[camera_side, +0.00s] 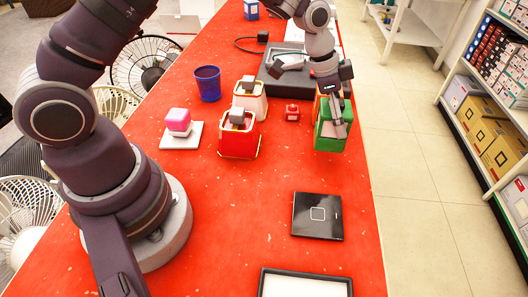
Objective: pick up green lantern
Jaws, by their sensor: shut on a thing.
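The green lantern (329,137) is a boxy green object near the right edge of the red table. My gripper (335,112) is over it from above, with a finger against its near upper side. The jaws are shut on the lantern. The gripper hides part of its top and far side. I cannot tell whether its base touches the table.
A blue cup (208,84) and a pink-white block (178,122) are farther left. A black square (317,216) lies in front.

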